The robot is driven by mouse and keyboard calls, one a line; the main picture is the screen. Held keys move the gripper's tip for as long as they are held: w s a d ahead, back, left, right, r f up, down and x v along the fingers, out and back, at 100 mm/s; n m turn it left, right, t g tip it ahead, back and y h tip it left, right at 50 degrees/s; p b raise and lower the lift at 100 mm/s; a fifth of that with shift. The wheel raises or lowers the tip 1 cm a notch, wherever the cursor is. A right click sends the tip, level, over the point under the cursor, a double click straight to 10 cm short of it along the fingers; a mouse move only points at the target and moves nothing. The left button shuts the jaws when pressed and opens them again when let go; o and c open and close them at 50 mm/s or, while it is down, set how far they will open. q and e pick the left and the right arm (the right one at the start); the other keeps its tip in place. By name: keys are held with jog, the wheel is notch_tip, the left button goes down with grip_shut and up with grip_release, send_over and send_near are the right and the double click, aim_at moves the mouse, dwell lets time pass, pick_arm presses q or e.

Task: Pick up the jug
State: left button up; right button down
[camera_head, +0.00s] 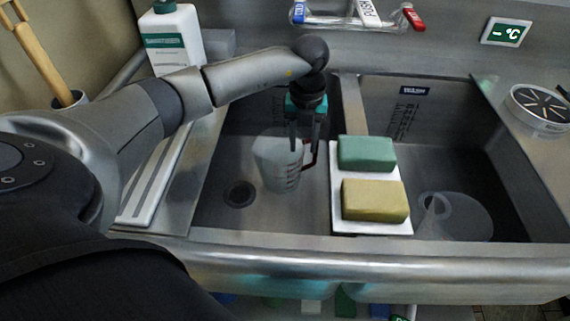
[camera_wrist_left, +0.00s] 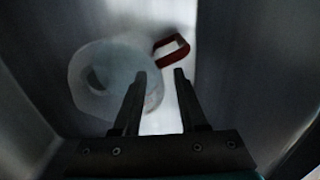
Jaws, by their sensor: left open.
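The jug (camera_head: 275,163) is translucent, with a red handle (camera_head: 312,156) on its right side. It stands in the left sink basin, right of the drain. My left gripper (camera_head: 304,142) is open and points down into the basin, over the jug's handle side. In the left wrist view the jug (camera_wrist_left: 82,78) lies left of and beyond my open fingertips (camera_wrist_left: 160,73), with the red handle (camera_wrist_left: 172,48) just past the gap between them. Nothing is between the fingers. I cannot tell how far the fingers are above the handle. My right gripper is not in view.
A white tray (camera_head: 371,227) with a green sponge (camera_head: 366,153) and a yellow sponge (camera_head: 375,200) spans the divider, right of the jug. The right basin holds a translucent funnel-like item (camera_head: 465,216). A sanitizer jug (camera_head: 173,38) stands at the back left. Basin walls surround my gripper.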

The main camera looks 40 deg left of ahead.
pick_arm(q)
jog(key=shift+f, duration=0.65)
grip_shut()
jog(key=shift+w+r, duration=0.1)
jog(key=shift+r, duration=0.05)
dwell(0.9)
